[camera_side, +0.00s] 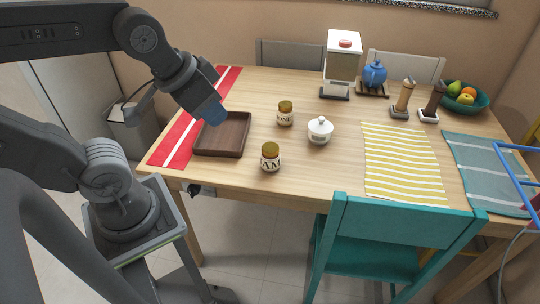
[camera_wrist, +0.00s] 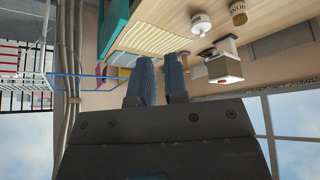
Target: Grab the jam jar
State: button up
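The jam jar (camera_side: 271,157) stands upright on the wooden table near its front edge. It has a gold-brown lid and a pale label on which "AM" can be read. My gripper (camera_side: 211,115) is in the air above the dark brown tray, up and left of the jam jar and well apart from it. In the wrist view, the two blue-grey fingers of my gripper (camera_wrist: 162,72) stand apart with nothing between them. I cannot make out the jam jar in the wrist view.
A similar jar marked "ONE" (camera_side: 285,114) stands behind the jam jar. A white lidded bowl (camera_side: 320,131) is to its right. A teal chair (camera_side: 400,235) stands in front. Bare table surrounds the jam jar.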

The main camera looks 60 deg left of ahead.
jog(key=o, duration=1.5)
jog(key=shift+c, duration=0.2)
jog(key=w+d+t+h, duration=0.1)
jog(key=w+d+h, duration=0.35)
jog(key=w, duration=0.35)
jog(key=n+g+y, duration=0.3)
jog(key=n+y, duration=0.3)
jog(key=y, duration=0.1)
send_over(270, 148)
jog(key=s+d, duration=0.2)
jog(key=s, duration=0.1)
notch_tip(270, 148, down, 19)
jog(key=shift+d+x, duration=0.15)
jog(key=shift+x, duration=1.85)
jog(key=shift+d+x, duration=0.15)
jog(key=shift+x, duration=1.85)
jog(key=shift+a+x, duration=0.15)
jog(key=shift+x, duration=0.95)
jog(key=shift+a+x, duration=0.15)
jog(key=shift+x, duration=0.95)
jog(key=shift+w+a+f, duration=0.1)
jog(key=shift+f, duration=0.3)
